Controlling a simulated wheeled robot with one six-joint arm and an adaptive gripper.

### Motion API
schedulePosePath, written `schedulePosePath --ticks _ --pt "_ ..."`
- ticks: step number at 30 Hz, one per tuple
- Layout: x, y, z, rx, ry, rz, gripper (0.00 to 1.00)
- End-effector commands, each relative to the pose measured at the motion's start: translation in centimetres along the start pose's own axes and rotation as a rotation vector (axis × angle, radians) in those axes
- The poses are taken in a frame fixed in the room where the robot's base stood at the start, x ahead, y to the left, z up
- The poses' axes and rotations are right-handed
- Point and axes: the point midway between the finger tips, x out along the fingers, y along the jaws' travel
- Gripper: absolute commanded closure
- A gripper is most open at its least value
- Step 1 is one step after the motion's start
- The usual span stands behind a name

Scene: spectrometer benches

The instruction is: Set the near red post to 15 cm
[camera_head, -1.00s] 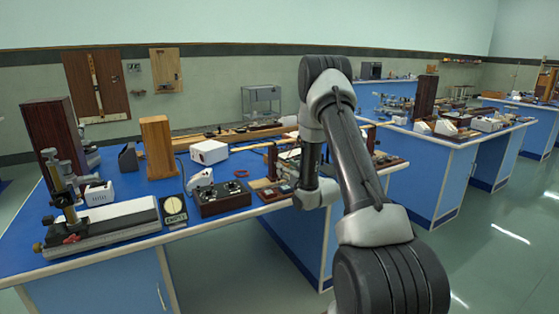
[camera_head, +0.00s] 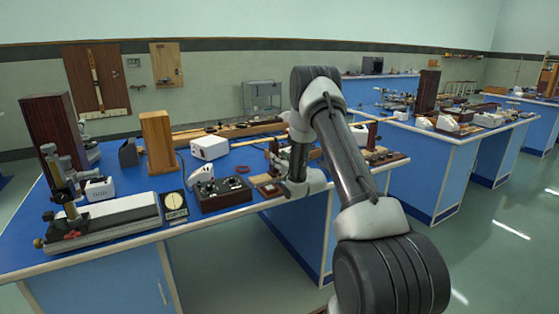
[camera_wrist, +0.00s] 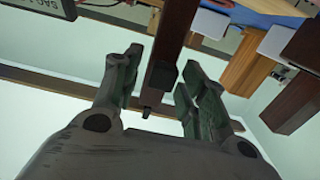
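In the wrist view a dark red-brown post (camera_wrist: 176,32) runs down between the fingers of my gripper (camera_wrist: 162,62). A small black block (camera_wrist: 163,78) sits on the post near its end. The fingers are apart on either side, and I see gaps between each finger and the post. In the head view my gripper is at the front right of the near bench, mostly hidden by my own arm. I cannot make out the post there for sure, nor read any centimetre scale.
The blue bench (camera_head: 120,187) holds a dark wooden cabinet (camera_head: 58,130), a lighter wooden block (camera_head: 158,142), a white box (camera_head: 209,148), a dial meter (camera_head: 174,204) and a dark control box (camera_head: 222,195). Floor is free right of the bench.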

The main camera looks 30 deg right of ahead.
Motion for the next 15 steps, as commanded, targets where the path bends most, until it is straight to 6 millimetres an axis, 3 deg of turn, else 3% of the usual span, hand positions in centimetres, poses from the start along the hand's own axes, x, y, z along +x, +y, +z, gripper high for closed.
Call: schedulePosePath --ticks 1,6,15 --pt "0.0 0.0 0.0 0.000 0.000 0.000 0.68" --pt "0.0 0.0 0.0 0.000 0.000 0.000 0.99" --pt "0.1 -1.1 0.0 0.000 0.000 -0.004 1.00"
